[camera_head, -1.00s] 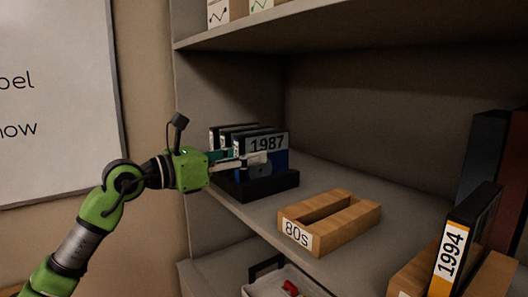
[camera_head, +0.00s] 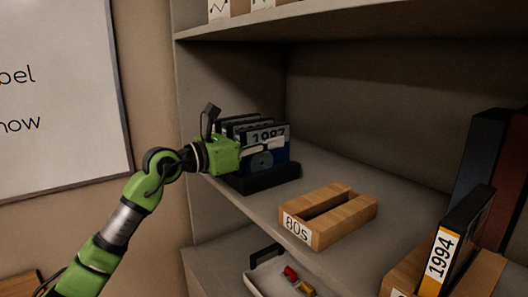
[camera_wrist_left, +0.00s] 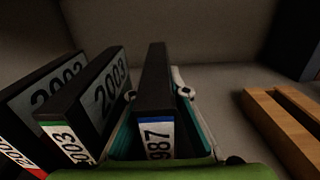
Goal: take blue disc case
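The blue disc case (camera_head: 281,156) is marked 1987 and stands upright in a black holder (camera_head: 262,181) on the shelf. Its blue-edged spine label (camera_wrist_left: 158,138) shows in the left wrist view. My left gripper (camera_head: 262,147) is at the case, one finger passing across its front face. In the left wrist view the fingers of my left gripper (camera_wrist_left: 157,94) are on either side of the case, with small gaps, so it looks open around it. The far finger is hidden in the head view. My right gripper is not in view.
A wooden 80s holder (camera_head: 336,223) sits empty to the right. A 1994 case (camera_head: 447,250) stands farther right. Bare shelf lies between the holders.

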